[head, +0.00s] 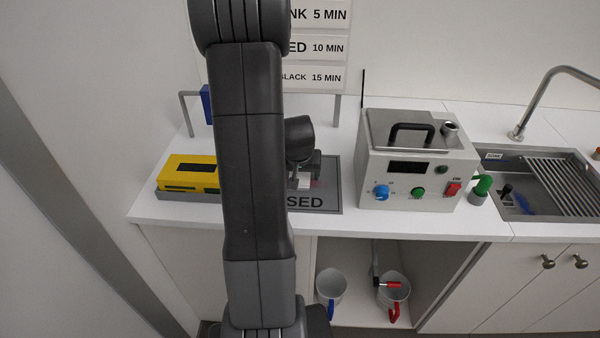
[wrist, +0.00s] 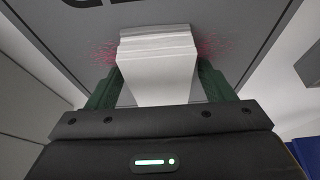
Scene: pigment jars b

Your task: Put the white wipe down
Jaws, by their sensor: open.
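The white wipe (wrist: 157,62) is a folded, layered white block on a dark grey mat (wrist: 230,22). In the wrist view it lies between the two green fingers of my gripper (wrist: 156,82), which are open on either side of it. In the head view a small white part of the wipe (head: 304,182) shows below my gripper (head: 303,172), on the grey mat (head: 331,194) whose visible lettering reads "SED". My arm hides the rest of that lettering and the mat's left part. Reddish specks show on the mat on both sides of the wipe.
A yellow box (head: 188,173) stands left of my arm. A grey device (head: 417,160) with coloured knobs stands right of the mat. A sink (head: 545,185) is at the far right. Two mugs, one blue-handled (head: 331,287) and one red-handled (head: 394,290), stand on the shelf below.

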